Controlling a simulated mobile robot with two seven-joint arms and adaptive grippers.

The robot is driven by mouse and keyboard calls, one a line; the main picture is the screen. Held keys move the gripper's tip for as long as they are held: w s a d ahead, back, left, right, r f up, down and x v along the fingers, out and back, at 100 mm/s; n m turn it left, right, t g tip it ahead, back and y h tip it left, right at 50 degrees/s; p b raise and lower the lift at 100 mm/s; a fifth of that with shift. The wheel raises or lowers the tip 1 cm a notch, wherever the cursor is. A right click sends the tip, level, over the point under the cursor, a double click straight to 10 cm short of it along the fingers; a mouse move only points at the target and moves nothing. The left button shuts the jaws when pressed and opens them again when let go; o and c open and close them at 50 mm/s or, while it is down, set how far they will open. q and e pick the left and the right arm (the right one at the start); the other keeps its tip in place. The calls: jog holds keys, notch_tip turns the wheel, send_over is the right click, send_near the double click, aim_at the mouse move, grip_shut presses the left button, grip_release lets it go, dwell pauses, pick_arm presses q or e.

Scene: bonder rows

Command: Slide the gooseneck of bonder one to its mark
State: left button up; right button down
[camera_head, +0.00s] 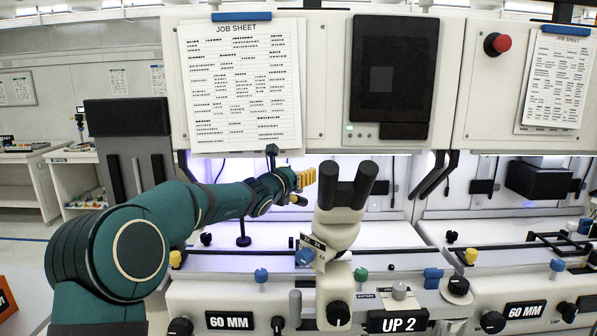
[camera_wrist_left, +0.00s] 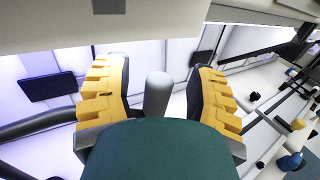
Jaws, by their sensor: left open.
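The bonder's twin-eyepiece microscope (camera_head: 341,205) stands upright on the bench. My left gripper (camera_head: 304,183) is open in front of the machine, left of the eyepieces; its yellow fingers show large in the left wrist view (camera_wrist_left: 160,95). A grey, round-ended post (camera_wrist_left: 157,92) shows between the spread fingers there; I cannot tell whether it is the gooseneck, and no grip on it is seen. A slim dark stem on a round foot (camera_head: 243,240) stands behind the rail, its top hidden by my left arm. I cannot make out the mark. My right gripper is not in view.
The upper cabinet with job sheet (camera_head: 245,90) and dark screen (camera_head: 392,75) overhangs. A second station stands at right.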

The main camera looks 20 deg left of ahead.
pick_arm(q)
jog(key=shift+o, duration=0.2)
jog(key=shift+w, duration=0.1)
grip_shut()
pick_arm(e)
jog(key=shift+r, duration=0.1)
